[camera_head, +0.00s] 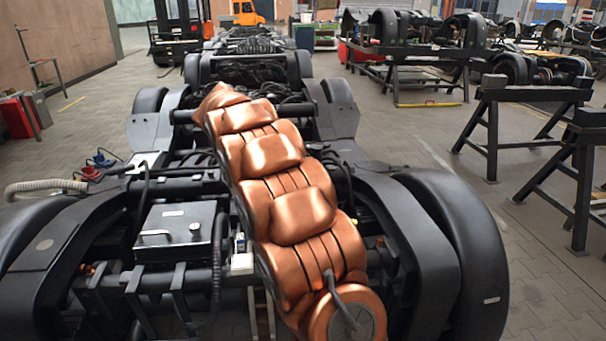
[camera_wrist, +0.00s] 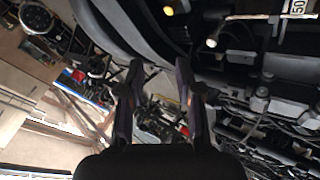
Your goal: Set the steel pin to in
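A bright, slim steel rod (camera_wrist: 262,17) runs across dark parts at the top right of the wrist view, away from the fingers. It may be the steel pin, but I cannot tell, nor whether it is in or out. In the head view a short bright bent rod (camera_head: 154,233) lies on a black box (camera_head: 182,232) on the bogie. I cannot tell whether the two rods are the same. My gripper is not visible in the head view.
Black wheel guards (camera_head: 455,255) flank the bogie. A cable hose (camera_head: 45,186) lies at its left. Black trestles (camera_head: 490,125) stand at the right, with grey floor (camera_head: 440,215) free between. An orange forklift (camera_head: 177,30) stands at the back.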

